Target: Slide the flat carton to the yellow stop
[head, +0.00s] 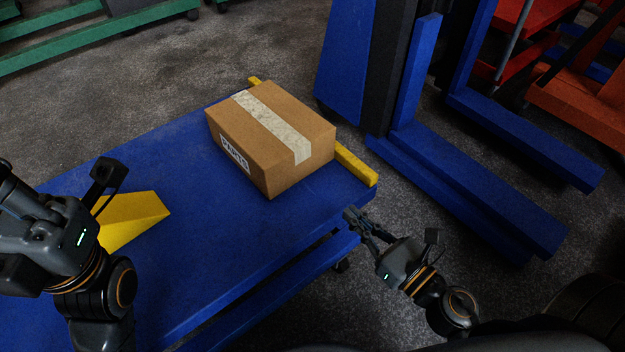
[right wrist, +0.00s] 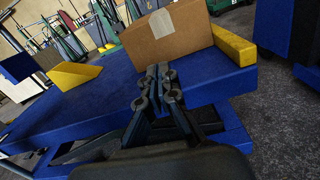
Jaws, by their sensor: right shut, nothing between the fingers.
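The flat carton (head: 270,135) is brown, with a pale tape strip on top and a label on its near side. It rests at the far right end of a blue table (head: 190,260). The yellow stop (head: 355,165) runs along that end, and the carton appears to be against it; the carton hides its middle. In the right wrist view the carton (right wrist: 165,37) stands beside the yellow stop (right wrist: 234,46). My right gripper (head: 350,213) is shut and empty, off the table's near right corner and apart from the carton. My left gripper (head: 108,178) is at the table's left; its fingers are partly hidden.
A yellow wedge (head: 135,218) lies on the table beside my left gripper. A blue lifter with fork legs (head: 470,190) stands right of the table. Orange-red equipment (head: 580,100) is at the far right. The table's middle is clear.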

